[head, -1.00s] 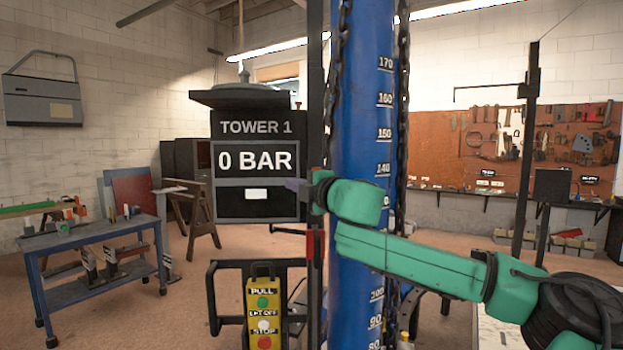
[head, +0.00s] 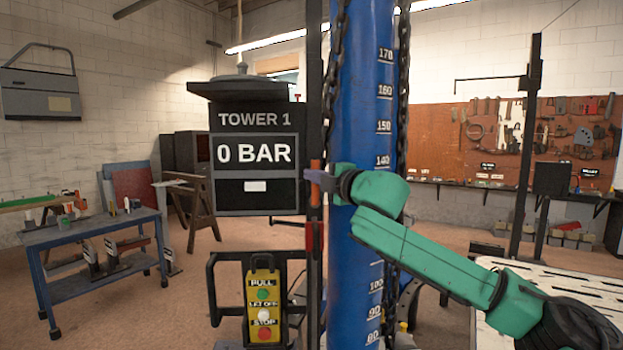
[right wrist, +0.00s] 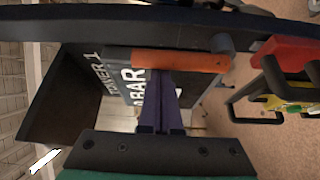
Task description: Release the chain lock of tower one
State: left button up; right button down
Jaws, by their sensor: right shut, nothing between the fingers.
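Tower one is a blue column (head: 362,235) with a white number scale. A dark chain (head: 338,60) hangs on its left and another chain (head: 402,90) on its right. A slim black post stands left of the column. On this post is an orange handle (head: 315,170), also in the right wrist view (right wrist: 190,61); no label shows whether it is the chain lock. My right gripper (head: 310,177) is shut and empty. Its purple fingertips (right wrist: 160,76) are at the orange handle; I cannot tell whether they touch. My left gripper is out of view.
The display box (head: 256,113) reads "TOWER 1" and "0 BAR". A red part (head: 313,240) sits lower on the post, above a yellow button box (head: 263,305). A blue workbench (head: 95,233) stands left. A pale perforated surface (head: 565,285) is at right.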

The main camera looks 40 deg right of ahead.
jog(key=shift+s+d+m+t+b, duration=0.3)
jog(key=shift+m+t+b, duration=0.1)
jog(key=shift+m+b, duration=0.25)
jog(key=s+d+f+m+t+h+b, duration=0.2)
jog(key=m+b, duration=0.5)
jog(key=m, duration=0.4)
jog(key=shift+s+d+f+t+h, duration=0.4)
jog(key=shift+s+d+h, duration=0.3)
jog(key=shift+d+h, duration=0.9)
jog(key=shift+a+r+m+h, duration=0.1)
jog(key=shift+a+m+h, duration=0.1)
jog(key=shift+m+h, duration=0.15)
